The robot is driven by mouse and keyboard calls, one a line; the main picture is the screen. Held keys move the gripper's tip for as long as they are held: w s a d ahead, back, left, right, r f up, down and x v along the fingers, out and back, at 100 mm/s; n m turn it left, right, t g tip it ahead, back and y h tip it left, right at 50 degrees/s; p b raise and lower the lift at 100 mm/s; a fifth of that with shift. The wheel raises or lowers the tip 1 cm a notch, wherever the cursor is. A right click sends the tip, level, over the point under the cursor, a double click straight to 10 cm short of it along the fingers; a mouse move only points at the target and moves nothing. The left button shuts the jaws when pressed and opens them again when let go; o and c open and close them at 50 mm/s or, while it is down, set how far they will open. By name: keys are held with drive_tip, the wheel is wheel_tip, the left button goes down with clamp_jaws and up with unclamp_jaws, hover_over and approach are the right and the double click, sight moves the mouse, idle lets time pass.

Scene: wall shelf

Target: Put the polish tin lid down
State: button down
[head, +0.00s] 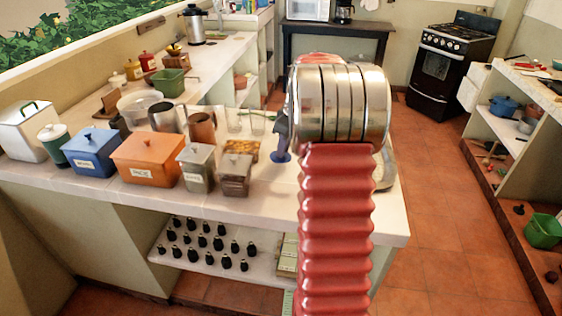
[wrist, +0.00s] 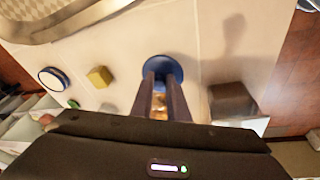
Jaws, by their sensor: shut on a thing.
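The polish tin lid looks to be the round blue disc (wrist: 163,66) at my fingertips in the wrist view. It also shows as a blue disc (head: 281,158) over the white counter in the head view. My gripper (wrist: 161,80) points down at the counter with its two dark fingers close together, shut on the blue disc. Whether the disc touches the counter or hangs just above it, I cannot tell. A round white thing with a blue rim (wrist: 54,79) lies to the left in the wrist view; it may be the tin. My arm hides part of the counter in the head view.
A yellow block (wrist: 100,76) and a metal tray (wrist: 40,30) are left of my gripper in the wrist view. A dark box (wrist: 232,100) stands to the right. Several canisters, including an orange one (head: 148,158), crowd the counter's left in the head view.

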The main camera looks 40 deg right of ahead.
sight(284, 159)
drive_tip(key=shift+f, duration=2.5)
drive_tip(key=c, duration=1.7)
unclamp_jaws()
drive_tip(key=shift+r, duration=0.1)
drive_tip(key=v, duration=1.2)
